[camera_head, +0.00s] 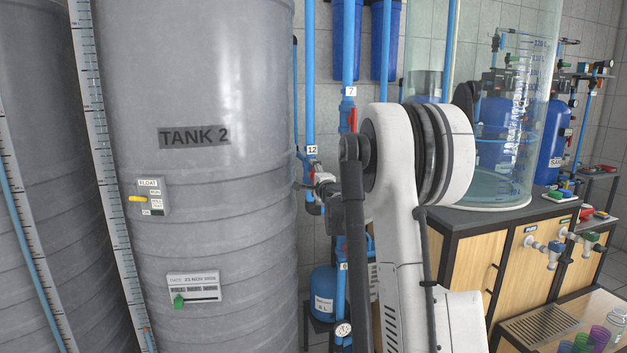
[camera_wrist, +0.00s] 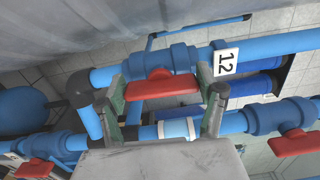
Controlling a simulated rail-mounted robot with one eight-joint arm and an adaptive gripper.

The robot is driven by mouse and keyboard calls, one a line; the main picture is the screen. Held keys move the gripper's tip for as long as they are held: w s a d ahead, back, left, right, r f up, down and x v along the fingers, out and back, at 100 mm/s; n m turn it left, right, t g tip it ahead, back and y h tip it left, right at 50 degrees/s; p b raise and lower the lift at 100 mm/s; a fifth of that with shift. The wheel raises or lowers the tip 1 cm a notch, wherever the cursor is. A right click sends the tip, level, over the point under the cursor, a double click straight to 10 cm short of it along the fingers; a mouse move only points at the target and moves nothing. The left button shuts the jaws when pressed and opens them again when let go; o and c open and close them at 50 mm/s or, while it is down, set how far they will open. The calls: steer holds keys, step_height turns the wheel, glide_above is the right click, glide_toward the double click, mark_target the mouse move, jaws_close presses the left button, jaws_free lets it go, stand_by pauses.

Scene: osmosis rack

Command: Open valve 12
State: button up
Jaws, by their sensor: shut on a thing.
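Valve 12 is a blue pipe valve with a red handle (camera_wrist: 160,88), in the middle of the wrist view. Its white label "12" (camera_wrist: 226,62) is on the pipe to the right of it. The handle lies roughly along the pipe. My gripper (camera_wrist: 165,86) has one finger at each end of the handle and is shut on it. In the head view, the label "12" (camera_head: 312,150) is right of Tank 2, and my gripper (camera_head: 325,188) is just below it. There the valve is mostly hidden by my gripper and arm.
Tank 2 (camera_head: 195,100) stands close on the left. The pipe labelled 7 (camera_head: 349,70) and its red handle are near my arm. In the wrist view, other red handles lie at the right (camera_wrist: 296,142) and lower left (camera_wrist: 42,168). A wooden cabinet (camera_head: 510,260) is at the right.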

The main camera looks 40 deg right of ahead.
steer(key=shift+n, duration=0.3)
stand_by(0.4)
steer(key=o, duration=1.1)
steer(key=shift+o, duration=0.2)
steer(key=shift+s, duration=0.15)
steer(key=v, duration=1.1)
steer(key=shift+s+a, duration=0.2)
steer(key=shift+s, duration=0.15)
